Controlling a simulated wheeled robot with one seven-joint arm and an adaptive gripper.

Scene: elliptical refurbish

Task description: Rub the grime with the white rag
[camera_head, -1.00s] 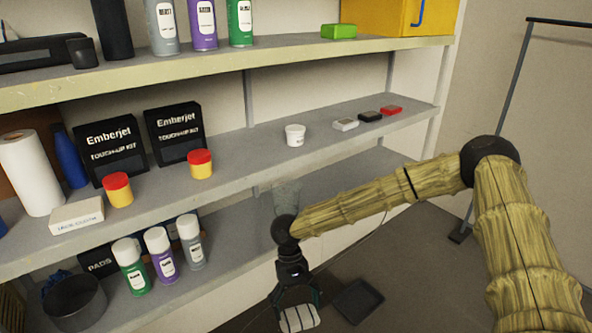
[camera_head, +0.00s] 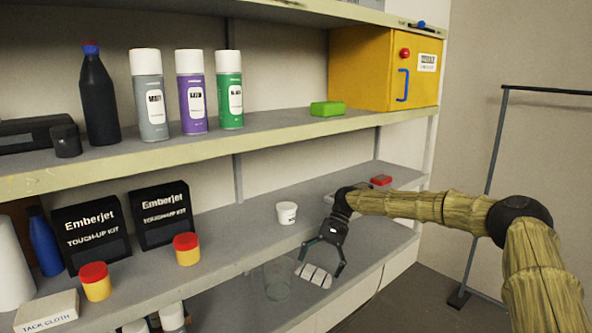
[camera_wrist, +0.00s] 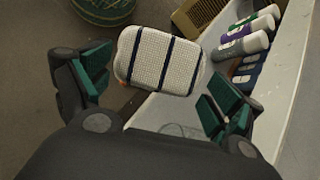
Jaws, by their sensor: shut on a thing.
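The white rag (camera_head: 314,276), a pad with dark stripes, is held between the fingers of my gripper (camera_head: 321,264). In the wrist view the rag (camera_wrist: 160,60) sits at the far end of the green-padded fingers, which are spread to its width. In the head view the gripper points down in front of the shelf unit, with the rag near the lower shelf. A clear, glass-like vessel (camera_head: 277,279) stands on the lower shelf, left of the rag. I cannot clearly make out the grime in either view.
A white tub (camera_head: 286,213) stands on the middle shelf (camera_head: 225,233), left of my gripper. Red-lidded jars (camera_head: 187,249), Emberjet boxes (camera_head: 160,215) and a tack cloth box (camera_head: 47,311) are farther left. Spray cans (camera_head: 192,92) and a yellow cabinet (camera_head: 380,75) stand above.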

